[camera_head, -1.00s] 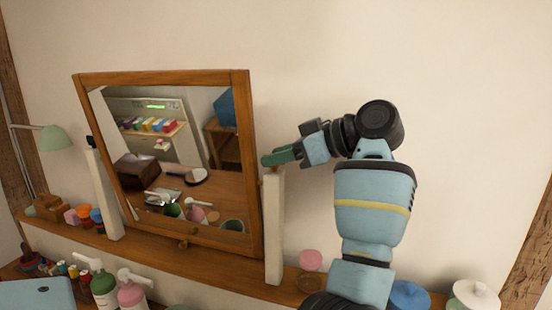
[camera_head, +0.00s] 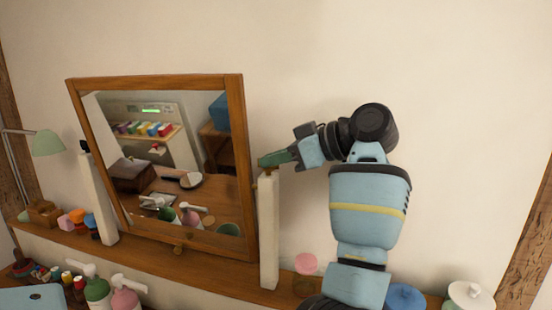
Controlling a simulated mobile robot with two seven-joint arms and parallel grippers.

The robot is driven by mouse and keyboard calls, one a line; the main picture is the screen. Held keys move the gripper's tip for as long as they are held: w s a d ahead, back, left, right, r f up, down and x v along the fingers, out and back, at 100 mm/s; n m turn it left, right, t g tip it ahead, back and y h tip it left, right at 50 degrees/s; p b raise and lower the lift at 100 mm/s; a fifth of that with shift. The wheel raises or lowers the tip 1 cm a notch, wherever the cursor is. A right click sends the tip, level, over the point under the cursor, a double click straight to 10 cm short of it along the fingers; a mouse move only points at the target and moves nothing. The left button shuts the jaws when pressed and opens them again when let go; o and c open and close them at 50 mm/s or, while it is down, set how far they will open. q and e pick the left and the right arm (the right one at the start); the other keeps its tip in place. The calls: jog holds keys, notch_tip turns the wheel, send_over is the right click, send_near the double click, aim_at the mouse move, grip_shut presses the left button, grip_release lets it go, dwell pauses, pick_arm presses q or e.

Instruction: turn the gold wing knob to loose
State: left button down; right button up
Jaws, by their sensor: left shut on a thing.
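The wood-framed mirror (camera_head: 235,160) stands between two pale posts on a long wooden shelf. My left gripper (camera_head: 274,160), with green fingers, is at the top of the right post (camera_head: 269,232), just beside the mirror's right edge. It is shut on the gold wing knob (camera_head: 267,171). The fingers hide most of the knob, and only a small gold-brown bit shows below them. I cannot tell how far the knob is turned. A black knob (camera_head: 85,146) shows at the top of the left post (camera_head: 99,198). My right gripper is not in view.
A pink-lidded jar (camera_head: 305,264), a blue lid (camera_head: 405,297) and a white lid (camera_head: 470,293) are along the shelf at right. A green lamp (camera_head: 46,143) and small coloured pots are at left. Pump bottles (camera_head: 97,289) stand in front. The wall above is clear.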

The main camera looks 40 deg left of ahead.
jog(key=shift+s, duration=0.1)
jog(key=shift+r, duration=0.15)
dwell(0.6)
pick_arm(q)
jog(key=c, duration=1.4)
grip_release()
jog(key=shift+s+a, duration=0.1)
jog(key=shift+o, duration=0.2)
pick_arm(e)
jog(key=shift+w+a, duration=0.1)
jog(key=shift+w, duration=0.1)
